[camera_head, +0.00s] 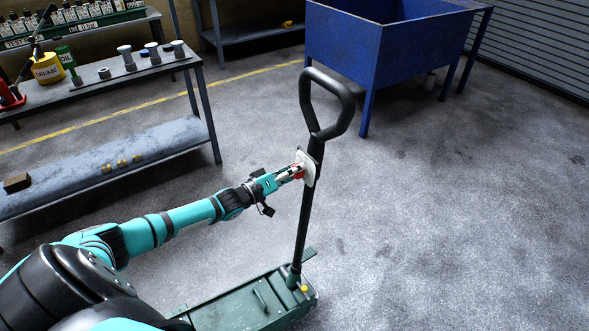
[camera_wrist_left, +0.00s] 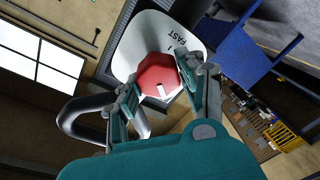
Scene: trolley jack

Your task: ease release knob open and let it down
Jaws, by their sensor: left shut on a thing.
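The green trolley jack (camera_head: 250,302) sits on the floor at the bottom of the head view. Its black handle (camera_head: 304,215) stands up nearly upright, with a loop grip (camera_head: 345,108) on top. A white plate (camera_head: 307,168) is on the handle below the loop. In the left wrist view the red release knob (camera_wrist_left: 158,76), with a white mark, sits in front of this plate, which reads "FAST". My left gripper (camera_head: 290,174) is shut on the knob, one finger on each side. My right gripper is not in view.
A blue bin on legs (camera_head: 395,50) stands behind the handle. A workbench (camera_head: 120,85) with bottles, a grease can (camera_head: 47,68) and several small parts is at the left, with a lower shelf (camera_head: 110,165). The floor right of the handle is clear.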

